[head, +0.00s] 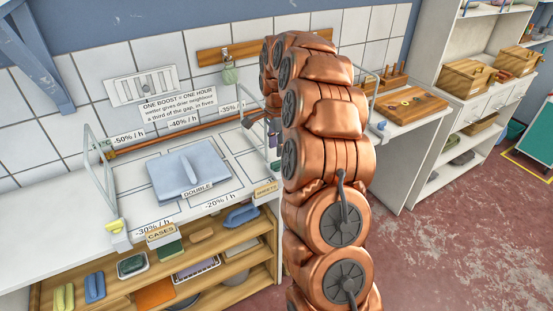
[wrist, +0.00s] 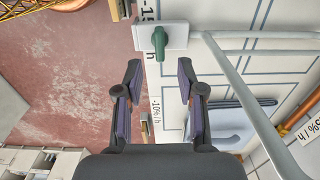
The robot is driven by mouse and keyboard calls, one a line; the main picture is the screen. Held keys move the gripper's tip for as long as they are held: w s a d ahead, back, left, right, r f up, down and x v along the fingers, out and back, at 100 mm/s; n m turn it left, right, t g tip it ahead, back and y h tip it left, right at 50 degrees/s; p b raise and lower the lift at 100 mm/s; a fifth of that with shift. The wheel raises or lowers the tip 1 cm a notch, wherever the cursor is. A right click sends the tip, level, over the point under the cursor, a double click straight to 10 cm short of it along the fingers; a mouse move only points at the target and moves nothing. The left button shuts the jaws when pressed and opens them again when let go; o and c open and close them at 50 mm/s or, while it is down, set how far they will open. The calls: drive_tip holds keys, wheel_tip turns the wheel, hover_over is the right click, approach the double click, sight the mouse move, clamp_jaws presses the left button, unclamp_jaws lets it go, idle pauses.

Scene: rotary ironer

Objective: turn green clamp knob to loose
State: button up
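The green clamp knob (wrist: 159,42) is in the wrist view, on a white block at the edge of the white worktop. Its handle points down the picture, toward my gripper. My gripper (wrist: 160,70) is open and empty. Its two dark fingers stand apart on either side of the line to the knob, and the knob is just beyond the fingertips, not between them. In the head view my copper arm covers most of this end of the worktop, and I cannot make out the knob clearly there.
A grey rail (wrist: 262,88) runs close on the right in the wrist view. Shelves (head: 205,262) stand below. Red floor is clear at right.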

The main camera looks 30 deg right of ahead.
sight(277, 162)
drive_tip(key=shift+f+p, duration=1.1)
drive_tip(key=shift+f, duration=2.05)
clamp_jaws()
